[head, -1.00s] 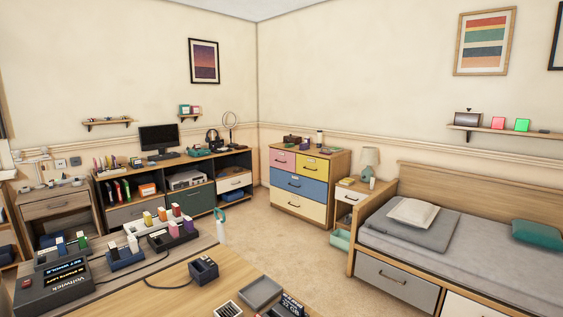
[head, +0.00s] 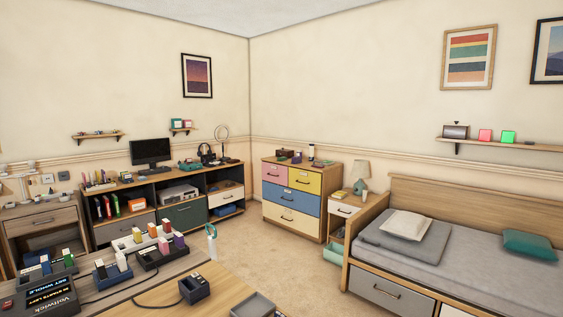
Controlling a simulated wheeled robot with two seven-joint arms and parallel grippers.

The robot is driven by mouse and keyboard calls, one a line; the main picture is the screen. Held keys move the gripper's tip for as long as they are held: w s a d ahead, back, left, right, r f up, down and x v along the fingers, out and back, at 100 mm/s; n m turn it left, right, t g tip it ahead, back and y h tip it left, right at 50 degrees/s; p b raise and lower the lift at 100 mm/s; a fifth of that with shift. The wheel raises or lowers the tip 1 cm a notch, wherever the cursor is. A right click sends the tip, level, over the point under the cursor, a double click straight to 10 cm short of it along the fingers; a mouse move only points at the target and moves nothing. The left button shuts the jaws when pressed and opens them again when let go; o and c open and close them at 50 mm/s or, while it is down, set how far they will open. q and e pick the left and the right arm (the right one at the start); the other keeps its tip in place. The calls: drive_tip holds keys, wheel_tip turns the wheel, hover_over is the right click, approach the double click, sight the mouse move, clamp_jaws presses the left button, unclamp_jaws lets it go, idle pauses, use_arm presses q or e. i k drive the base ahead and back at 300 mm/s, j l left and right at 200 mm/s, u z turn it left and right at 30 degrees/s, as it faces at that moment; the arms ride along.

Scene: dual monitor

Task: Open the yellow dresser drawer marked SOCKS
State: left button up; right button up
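The dresser (head: 264,208) stands against the far wall near the room's corner, across the carpet. It has a pink drawer (head: 276,174) at top left, a yellow drawer (head: 305,181) at top right, a wide blue drawer (head: 291,198) below them and a pale yellow drawer (head: 291,217) at the bottom. All look shut, each with a dark handle. Small labels show on the upper drawers, but the lettering is too small to read, so I cannot tell which says SOCKS. Neither of my grippers is in view.
A table (head: 222,290) with chargers and small devices fills the near left. A bed (head: 455,260) with drawers takes the right. A nightstand (head: 345,209) stands beside the dresser. Carpet (head: 265,260) is clear between table and bed. A desk unit (head: 160,202) lines the left wall.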

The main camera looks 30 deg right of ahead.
sight(311, 181)
drive_tip(key=l+z, duration=0.3)
drive_tip(key=l, duration=0.15)
drive_tip(key=i+l+z, duration=0.15)
drive_tip(key=l+z, duration=0.15)
drive_tip(key=i+l+z, duration=0.3)
drive_tip(key=l, duration=0.15)
drive_tip(key=i+l+z, duration=0.7)
drive_tip(key=l, duration=0.2)
drive_tip(key=i+l+z, duration=0.35)
drive_tip(key=i+j+u, duration=0.1)
drive_tip(key=i+u, duration=0.7)
drive_tip(key=i+l+u, duration=0.15)
drive_tip(key=u, duration=0.25)
drive_tip(key=i+j+u, duration=0.2)
drive_tip(key=i+u, duration=0.15)
drive_tip(key=i, duration=0.3)
drive_tip(key=i+u, duration=0.3)
drive_tip(key=i, duration=0.35)
drive_tip(key=i+j+z, duration=0.25)
drive_tip(key=i+z, duration=0.2)
drive_tip(key=i, duration=0.15)
drive_tip(key=i+j+z, duration=0.5)
drive_tip(key=i, duration=0.1)
